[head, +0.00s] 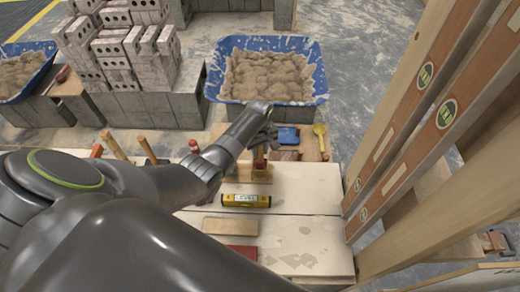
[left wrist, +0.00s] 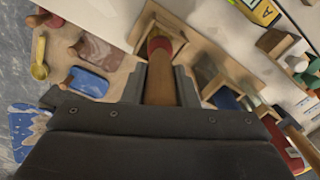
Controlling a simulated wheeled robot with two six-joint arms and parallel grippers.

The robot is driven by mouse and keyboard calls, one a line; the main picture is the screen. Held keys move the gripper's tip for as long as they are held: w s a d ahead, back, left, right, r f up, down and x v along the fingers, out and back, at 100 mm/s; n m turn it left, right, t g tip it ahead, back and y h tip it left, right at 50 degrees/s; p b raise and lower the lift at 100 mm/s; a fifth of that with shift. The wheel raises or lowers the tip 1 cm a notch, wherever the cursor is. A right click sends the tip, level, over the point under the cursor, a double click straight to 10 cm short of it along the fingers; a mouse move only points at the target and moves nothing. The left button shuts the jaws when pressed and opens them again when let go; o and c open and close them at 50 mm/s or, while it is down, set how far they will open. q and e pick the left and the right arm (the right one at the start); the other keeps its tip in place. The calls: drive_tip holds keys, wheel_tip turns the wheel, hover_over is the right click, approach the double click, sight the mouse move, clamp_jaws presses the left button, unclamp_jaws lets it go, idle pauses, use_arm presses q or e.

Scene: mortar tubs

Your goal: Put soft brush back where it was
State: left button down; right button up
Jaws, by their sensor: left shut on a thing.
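My left gripper (head: 262,140) is shut on an upright wooden handle (head: 258,160), above the far part of the pale work board. In the left wrist view the same handle (left wrist: 160,85), with a red band, runs between the fingers of my left gripper (left wrist: 160,92). It seems to be the soft brush, but no bristles can be made out. A light wooden piece (head: 250,176) lies just below the handle; it also shows in the left wrist view (left wrist: 205,50). I cannot tell whether the two touch. My right gripper is not in view.
A blue tub of mortar (head: 318,90) stands behind. A yellow level (head: 245,200) lies in front. Tall levels (head: 425,110) lean at right.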

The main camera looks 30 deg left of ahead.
use_arm(q)
drive_tip(key=shift+f, duration=0.15)
drive_tip(key=c, duration=1.1)
unclamp_jaws()
wheel_tip(320, 180, up, 17)
drive_tip(key=shift+r, duration=0.2)
